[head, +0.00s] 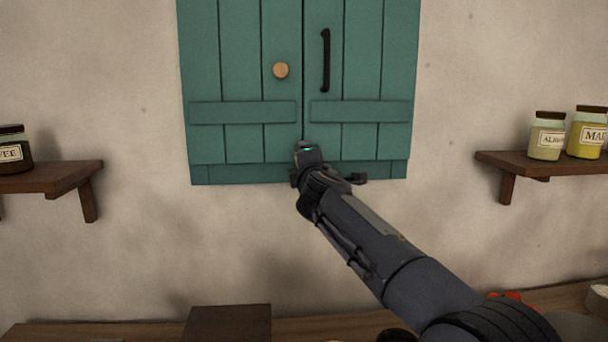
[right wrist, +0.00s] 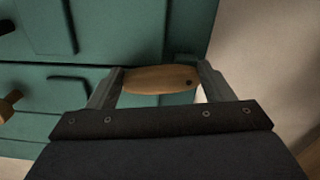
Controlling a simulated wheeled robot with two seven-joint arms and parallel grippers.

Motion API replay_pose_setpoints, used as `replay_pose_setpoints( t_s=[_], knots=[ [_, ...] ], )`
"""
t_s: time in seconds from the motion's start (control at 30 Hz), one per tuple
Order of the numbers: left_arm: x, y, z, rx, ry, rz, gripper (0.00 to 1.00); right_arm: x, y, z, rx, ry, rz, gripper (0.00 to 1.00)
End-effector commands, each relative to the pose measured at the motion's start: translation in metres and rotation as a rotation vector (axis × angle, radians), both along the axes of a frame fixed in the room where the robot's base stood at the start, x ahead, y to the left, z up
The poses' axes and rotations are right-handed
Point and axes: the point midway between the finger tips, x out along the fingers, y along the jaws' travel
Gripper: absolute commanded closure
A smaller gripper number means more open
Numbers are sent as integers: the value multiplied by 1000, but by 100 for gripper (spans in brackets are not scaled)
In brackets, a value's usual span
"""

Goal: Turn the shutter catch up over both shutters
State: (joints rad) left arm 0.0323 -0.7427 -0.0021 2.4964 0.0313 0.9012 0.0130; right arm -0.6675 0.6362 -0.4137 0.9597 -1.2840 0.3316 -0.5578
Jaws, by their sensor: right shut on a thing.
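Two teal shutters hang side by side on the wall: the left shutter (head: 238,135) has a round wooden knob and the right shutter (head: 365,135) a black pull. Both look closed, with a narrow gap between them. My right gripper (head: 306,160) is at the bottom of that gap and hides the catch in the head view. In the right wrist view the gripper (right wrist: 163,72) is shut on the wooden shutter catch (right wrist: 158,79), with a finger at each end. A dark screw shows near its right end. The catch lies roughly along the gap. My left gripper is out of view.
Wooden wall shelves stand at the left (head: 50,176) and right (head: 540,163), with jars on them. A counter (head: 130,330) runs below, bearing a brown box (head: 228,322). The wall around the shutters is clear.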

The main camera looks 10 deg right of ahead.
Motion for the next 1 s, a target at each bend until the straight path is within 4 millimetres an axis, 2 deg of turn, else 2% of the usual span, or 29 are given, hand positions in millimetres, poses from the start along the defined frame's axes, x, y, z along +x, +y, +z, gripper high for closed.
replay_pose_setpoints(
  t_s=[0.33, 0.9, 0.93, 1.0],
  knots=[
    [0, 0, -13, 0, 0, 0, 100, 0, -4, -3, 147, 2, 0, 67],
    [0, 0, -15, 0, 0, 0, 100, 0, -5, -3, 179, 3, -1, 67],
    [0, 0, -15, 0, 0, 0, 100, 0, -5, -3, 179, 3, -1, 23],
    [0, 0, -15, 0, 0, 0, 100, 0, -5, -3, 179, 3, -1, 14]
  ],
)
